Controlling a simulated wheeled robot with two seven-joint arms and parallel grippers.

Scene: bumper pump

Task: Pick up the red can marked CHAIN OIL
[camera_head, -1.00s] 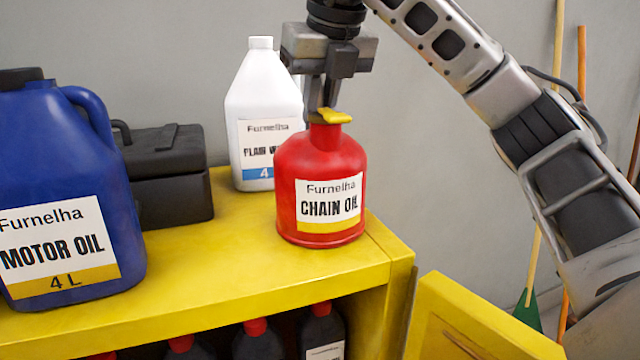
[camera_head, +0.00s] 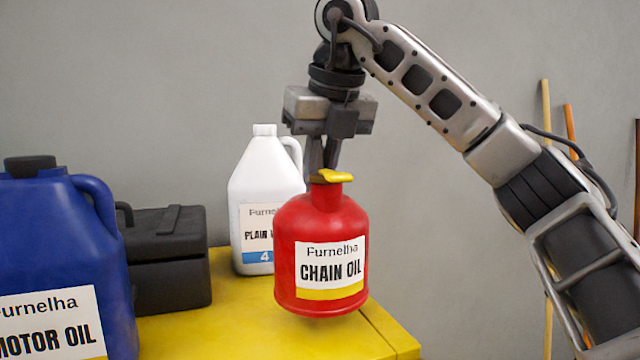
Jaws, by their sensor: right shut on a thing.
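The red can (camera_head: 318,225) has a white label marked CHAIN OIL and a yellow piece at its top. It hangs upright a little above the yellow cabinet top (camera_head: 220,325), near its right end. My right gripper (camera_head: 328,172) points down from above and is shut on the can at its yellow top. The exact contact of the fingertips is partly hidden. My left gripper is not in view.
A blue MOTOR OIL jug (camera_head: 60,240) stands at the left. A black toolbox (camera_head: 170,260) is behind it. A white jug (camera_head: 262,200) stands close behind the can, to its left. Poles (camera_head: 546,130) lean at the right wall.

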